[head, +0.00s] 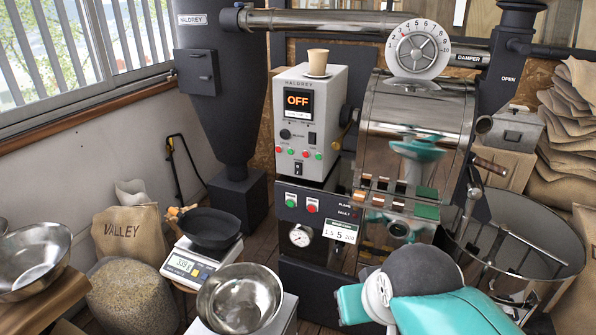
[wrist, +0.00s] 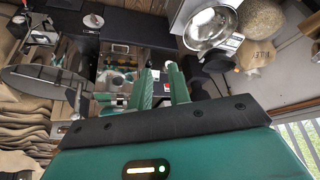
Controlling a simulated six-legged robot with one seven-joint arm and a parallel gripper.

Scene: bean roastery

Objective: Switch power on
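The roaster's white control box (head: 308,123) stands at the middle of the head view. Its dark display (head: 298,101) reads OFF in orange. Below it are a black knob (head: 285,134), a dark upright switch (head: 311,139), several small red and green buttons, and a small rocker switch (head: 298,168) low on the face. I cannot tell which one is the power control. My gripper (wrist: 158,76) shows in the wrist view with its two green fingers apart and nothing seen held between them. In the head view, my teal arm is at the lower right, apart from the box; its fingertips are not clear.
A cup (head: 317,62) stands on top of the control box. A scale (head: 190,265) with a black pan, metal bowls (head: 240,297) and a VALLEY sack (head: 125,232) stand left.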

